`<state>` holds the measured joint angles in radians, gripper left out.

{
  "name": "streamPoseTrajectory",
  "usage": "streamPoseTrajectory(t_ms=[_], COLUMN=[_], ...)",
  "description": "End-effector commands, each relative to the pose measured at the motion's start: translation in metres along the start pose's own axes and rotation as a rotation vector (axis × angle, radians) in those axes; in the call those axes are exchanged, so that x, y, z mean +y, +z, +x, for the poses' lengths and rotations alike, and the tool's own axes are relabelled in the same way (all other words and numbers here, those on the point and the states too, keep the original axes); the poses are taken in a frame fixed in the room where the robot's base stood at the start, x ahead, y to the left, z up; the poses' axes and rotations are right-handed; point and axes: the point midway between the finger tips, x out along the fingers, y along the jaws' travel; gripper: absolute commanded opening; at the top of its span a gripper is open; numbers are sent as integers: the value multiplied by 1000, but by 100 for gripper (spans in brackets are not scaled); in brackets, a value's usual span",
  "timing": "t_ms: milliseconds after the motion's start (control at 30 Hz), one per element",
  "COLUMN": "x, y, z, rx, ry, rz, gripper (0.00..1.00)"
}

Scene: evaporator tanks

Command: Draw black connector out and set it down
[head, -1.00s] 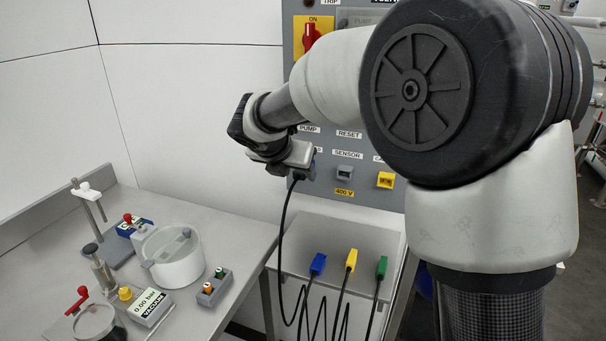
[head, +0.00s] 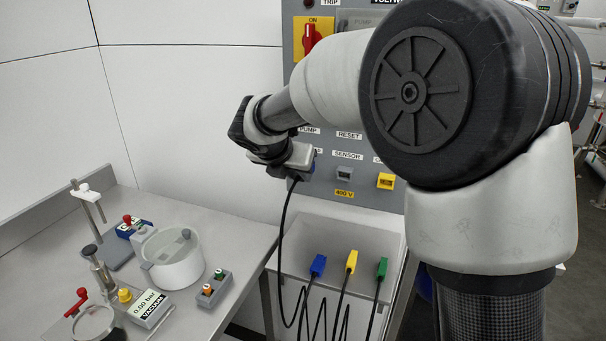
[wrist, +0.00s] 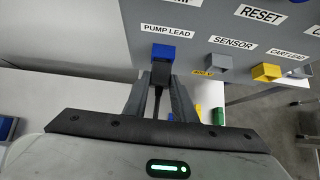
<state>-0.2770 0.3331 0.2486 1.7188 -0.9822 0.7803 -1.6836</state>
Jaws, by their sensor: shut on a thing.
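My gripper (wrist: 160,77) is shut on the black connector (wrist: 160,70) below the blue socket (wrist: 165,52) labelled PUMP LEAD. In the wrist view the connector lines up with the socket's opening. I cannot tell whether its tip is still inside. A black cable (wrist: 157,105) runs from the connector back between the fingers. The cable (head: 281,240) hangs down from there. The connector itself is hidden in that view.
The grey panel (head: 365,185) also has a grey SENSOR socket (head: 344,173) and a yellow socket (head: 385,180). Blue (head: 318,265), yellow (head: 351,262) and green (head: 382,268) connectors stand at the grey box (head: 300,235) below. The bench (head: 215,240) at left holds lab apparatus.

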Motion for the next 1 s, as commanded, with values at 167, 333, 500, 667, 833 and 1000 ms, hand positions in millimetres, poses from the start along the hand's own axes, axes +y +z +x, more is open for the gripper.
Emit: streamPoseTrajectory(t_ms=[167,333,500,667,833,1000], x=[1,1,1,1,0,0], y=[-5,-8,-11,-14,-15,-15], z=[-4,-7,-10,-13,-14,-14], rx=[2,3,2,2,2,2], ry=[0,0,0,0,0,0], rz=[-1,-1,-1,0,0,0], gripper=[0,0,0,0,0,0])
